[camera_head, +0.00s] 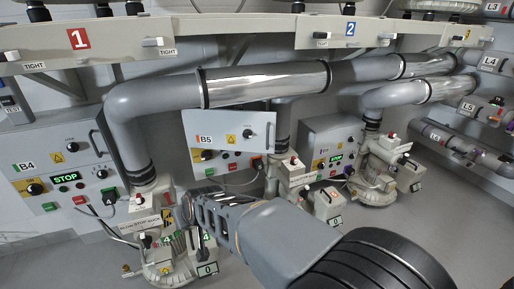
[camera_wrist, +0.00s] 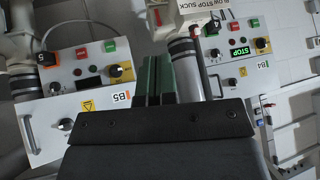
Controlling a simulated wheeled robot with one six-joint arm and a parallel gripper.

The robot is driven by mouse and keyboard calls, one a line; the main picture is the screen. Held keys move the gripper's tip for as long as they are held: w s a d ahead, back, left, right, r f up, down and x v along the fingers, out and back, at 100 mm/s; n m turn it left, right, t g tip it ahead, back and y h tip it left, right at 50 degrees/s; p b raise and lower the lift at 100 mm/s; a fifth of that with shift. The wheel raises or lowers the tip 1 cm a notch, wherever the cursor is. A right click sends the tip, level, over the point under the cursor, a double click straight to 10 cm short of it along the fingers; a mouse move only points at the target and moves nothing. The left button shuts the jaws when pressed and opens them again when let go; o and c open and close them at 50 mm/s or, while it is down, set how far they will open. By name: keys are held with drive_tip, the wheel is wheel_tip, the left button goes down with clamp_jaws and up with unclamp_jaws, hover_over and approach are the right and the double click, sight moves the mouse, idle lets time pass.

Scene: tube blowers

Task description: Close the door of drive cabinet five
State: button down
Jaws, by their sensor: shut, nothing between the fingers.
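The drive cabinet five door (camera_head: 228,139) is a pale panel marked B5, with a dark handle at its right edge in the head view. It appears to stand out from the cabinet above its row of buttons (camera_head: 229,164); how far is unclear. In the wrist view the door (camera_wrist: 75,115) shows upside down at the left, its handle at the far left. My gripper (camera_head: 186,207) is below and left of the door in the head view, apart from it. Its fingers (camera_wrist: 153,78) are together and empty in the wrist view.
Cabinet B4 (camera_head: 62,150), with a lit STOP display, stands at the left. A blower (camera_head: 165,262) and its upright pipe are close to my gripper. A large pipe (camera_head: 155,98) crosses above B5. Another cabinet (camera_head: 333,143) stands right of B5.

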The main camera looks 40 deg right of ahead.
drive_tip(key=w+d+r+m+t+h, duration=0.1)
drive_tip(key=w+d+m+t+h, duration=0.3)
drive_tip(key=d, duration=0.4)
drive_tip(key=m+g+h+b, duration=0.1)
drive_tip(key=m+g+h, duration=0.3)
drive_tip(key=m+h, duration=0.55)
approach(267, 142)
drive_tip(key=w+d+n+h+b, duration=0.1)
drive_tip(key=w+d+f+n+b, duration=0.1)
drive_tip(key=d, duration=0.1)
drive_tip(key=w+d+f+n+h+b, duration=0.1)
drive_tip(key=shift+d+f+h+b, duration=0.2)
drive_tip(key=shift+d+h+b, duration=0.1)
drive_tip(key=shift+h+b, duration=0.05)
drive_tip(key=shift+x, duration=0.9)
drive_tip(key=shift+w+r, duration=0.1)
drive_tip(key=shift+w, duration=0.05)
